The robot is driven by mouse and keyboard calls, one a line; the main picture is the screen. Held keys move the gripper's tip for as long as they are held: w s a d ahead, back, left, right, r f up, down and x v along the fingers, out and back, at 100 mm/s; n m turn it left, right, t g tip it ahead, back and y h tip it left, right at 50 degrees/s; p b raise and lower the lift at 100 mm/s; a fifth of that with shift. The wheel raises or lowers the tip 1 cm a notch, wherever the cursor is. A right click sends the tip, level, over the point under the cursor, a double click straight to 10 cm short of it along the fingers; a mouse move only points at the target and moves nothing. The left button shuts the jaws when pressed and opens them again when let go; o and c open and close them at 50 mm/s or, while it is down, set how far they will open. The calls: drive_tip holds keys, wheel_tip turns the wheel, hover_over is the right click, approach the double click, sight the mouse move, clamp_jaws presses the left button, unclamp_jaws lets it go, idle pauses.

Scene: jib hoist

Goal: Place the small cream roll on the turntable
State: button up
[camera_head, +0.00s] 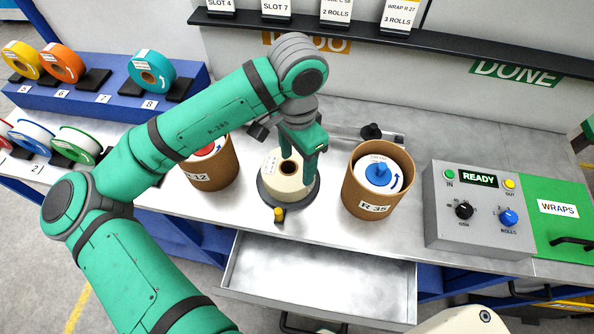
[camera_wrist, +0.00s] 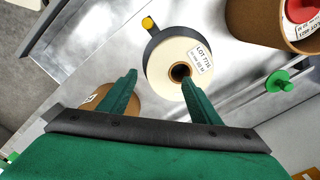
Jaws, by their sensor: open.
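The small cream roll (camera_head: 284,182) lies flat, core hole up, on a dark round turntable (camera_head: 268,201) with a yellow knob at its front. In the wrist view the roll (camera_wrist: 172,58) shows a white LOT label, and the turntable's dark rim (camera_wrist: 150,50) shows beside it. My gripper (camera_head: 304,168) is open, just over the roll's right side in the head view. In the wrist view my gripper (camera_wrist: 160,82) has its fingers apart with nothing between them, one finger overlapping the core hole. Whether a finger touches the roll cannot be told.
Brown tubs stand on both sides: one with a red-centred roll (camera_head: 208,172) at left, one marked R 35 (camera_head: 375,190) at right. A control box (camera_head: 476,210) reads READY. An open, empty drawer (camera_head: 318,280) juts out in front. Coloured rolls sit on a blue rack (camera_head: 100,97).

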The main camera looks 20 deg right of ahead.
drive_tip(key=shift+r, duration=1.2)
